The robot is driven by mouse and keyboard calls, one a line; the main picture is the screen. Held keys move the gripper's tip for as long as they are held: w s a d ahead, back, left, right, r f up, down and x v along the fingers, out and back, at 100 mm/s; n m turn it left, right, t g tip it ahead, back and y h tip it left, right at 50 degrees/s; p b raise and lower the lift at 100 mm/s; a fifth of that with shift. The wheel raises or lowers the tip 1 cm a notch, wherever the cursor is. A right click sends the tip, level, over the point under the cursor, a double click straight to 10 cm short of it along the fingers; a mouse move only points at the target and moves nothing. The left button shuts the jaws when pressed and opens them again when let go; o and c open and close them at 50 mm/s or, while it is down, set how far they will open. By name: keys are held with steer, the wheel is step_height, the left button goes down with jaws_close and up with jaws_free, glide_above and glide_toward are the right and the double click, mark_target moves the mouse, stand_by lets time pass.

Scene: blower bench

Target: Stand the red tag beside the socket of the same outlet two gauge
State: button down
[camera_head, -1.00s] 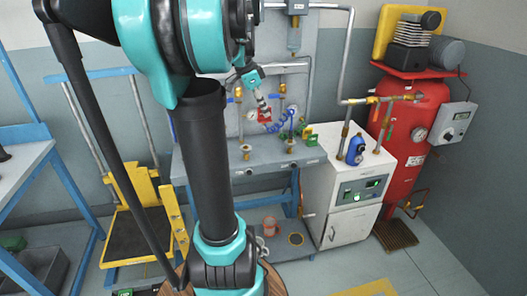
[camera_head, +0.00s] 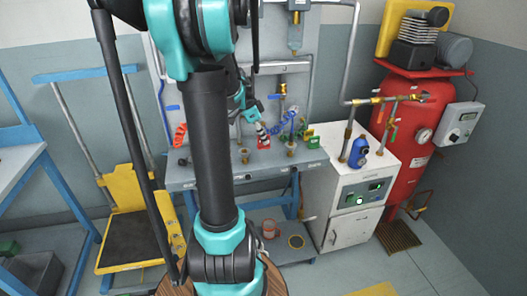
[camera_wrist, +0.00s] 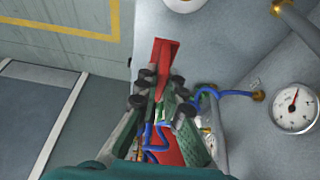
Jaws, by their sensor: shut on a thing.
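My gripper (camera_head: 262,129) is shut on the red tag (camera_head: 264,141), low over the front part of the grey bench (camera_head: 225,177). In the wrist view the tag (camera_wrist: 166,50) sticks out past the fingertips (camera_wrist: 160,90), its wider end away from me. I cannot tell whether it touches the bench. A brass socket (camera_head: 244,155) stands to the left of the tag and another brass socket (camera_head: 291,148) to its right. A round white gauge (camera_wrist: 295,110) with a red needle is at the right in the wrist view. I cannot read any outlet number.
Blue coiled hose (camera_head: 285,127) is close to the gripper's right. A green piece (camera_head: 313,142) sits at the bench's right end. The white cabinet (camera_head: 345,190) and red tank (camera_head: 405,135) stand further right. My arm hides part of the bench's left.

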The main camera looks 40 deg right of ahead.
mark_target(261, 147)
steer(key=shift+f, duration=3.1)
steer(key=c, duration=1.7)
jaws_free()
steer(key=shift+f, duration=0.1)
steer(key=v, duration=1.2)
steer(key=w+a+f+n+t+y, duration=0.1)
steer(key=a+f+n+t, duration=0.15)
steer(key=a+n, duration=0.55)
steer(key=a+f+n+t, duration=0.2)
steer(key=a+f+n, duration=0.25)
steer(key=a, duration=0.85)
steer(key=s+a+f+n+y, duration=0.1)
steer(key=a+f+n, duration=0.1)
steer(key=a+n, duration=0.1)
steer(key=s+a+f+n+t+y, duration=0.1)
steer(key=s+a+f+n, duration=0.1)
steer(key=a+n, duration=0.2)
steer(key=s+a+f+n+t+y, duration=0.1)
steer(key=s+a+f+n, duration=0.1)
steer(key=a+n, duration=0.2)
steer(key=shift+s+a, duration=0.15)
steer(key=shift+a, duration=0.65)
steer(key=shift+s+a, duration=0.1)
steer(key=shift+a, duration=0.65)
